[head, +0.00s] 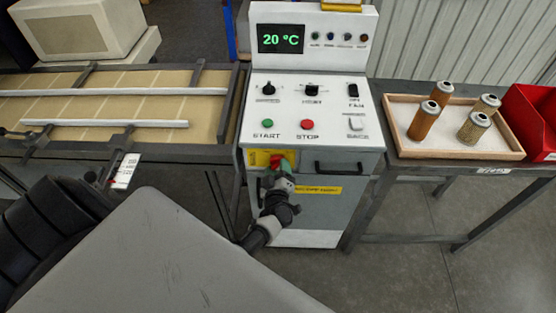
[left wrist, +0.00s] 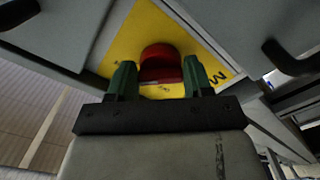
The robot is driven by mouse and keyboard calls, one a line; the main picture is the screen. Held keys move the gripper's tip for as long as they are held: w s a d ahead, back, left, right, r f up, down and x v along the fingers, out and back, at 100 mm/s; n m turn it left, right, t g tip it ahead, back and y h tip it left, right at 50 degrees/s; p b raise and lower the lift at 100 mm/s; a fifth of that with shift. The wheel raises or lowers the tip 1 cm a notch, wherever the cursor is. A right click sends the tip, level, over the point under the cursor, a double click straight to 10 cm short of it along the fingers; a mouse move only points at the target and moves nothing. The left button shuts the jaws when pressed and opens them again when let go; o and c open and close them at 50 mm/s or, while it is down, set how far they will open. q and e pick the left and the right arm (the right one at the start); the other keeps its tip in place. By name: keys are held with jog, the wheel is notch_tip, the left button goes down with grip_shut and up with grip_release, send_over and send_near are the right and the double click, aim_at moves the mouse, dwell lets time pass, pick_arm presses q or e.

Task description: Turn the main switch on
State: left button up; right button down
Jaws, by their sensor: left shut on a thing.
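The main switch is a red knob (head: 275,161) on a yellow plate (head: 258,157) low on the front of the control cabinet (head: 318,215). My left gripper (head: 281,165) is at the knob, coming from below, and covers part of it in the head view. In the left wrist view the red knob (left wrist: 161,61) sits between the two green fingers of my left gripper (left wrist: 159,68), which is shut on it. The yellow plate (left wrist: 150,25) shows behind, its lettering mostly hidden. My right gripper is not in view.
The cabinet's panel has a 20 °C display (head: 281,39), a green START button (head: 267,124) and a red STOP button (head: 307,124). A black handle (head: 338,168) is right of the switch. A wooden tray (head: 455,153) with several cartridges and a red bin (head: 530,115) stand right.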

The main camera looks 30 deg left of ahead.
pick_arm(q)
jog(key=o, duration=0.9)
jog(key=b+v, duration=0.1)
jog(key=v, duration=0.9)
jog(key=shift+s+d, duration=0.2)
jog(key=shift+s, duration=0.15)
jog(key=shift+f, duration=0.1)
jog(key=s+d+f+m+g+h, duration=0.2)
jog(key=s+d+f+m+h, duration=0.3)
jog(key=f, duration=0.5)
jog(key=s+d+f+m+g+h, duration=0.25)
jog(key=s+f+m+h, duration=0.3)
jog(key=f, duration=0.55)
jog(key=s+a+f+m+g, duration=0.1)
jog(key=s+f+m+g, duration=0.1)
jog(key=s, duration=0.6)
jog(key=s+a+f+m+g+b, duration=0.1)
jog(key=s+a+f+m+g, duration=0.1)
jog(key=s+f+g, duration=0.2)
jog(key=s+a+f+m+g, duration=0.2)
jog(key=s+f, duration=0.3)
jog(key=s, duration=0.7)
jog(key=shift+s+f+m+g+y, duration=0.25)
jog(key=shift+f+m+g+y, duration=0.25)
jog(key=shift+g, duration=0.35)
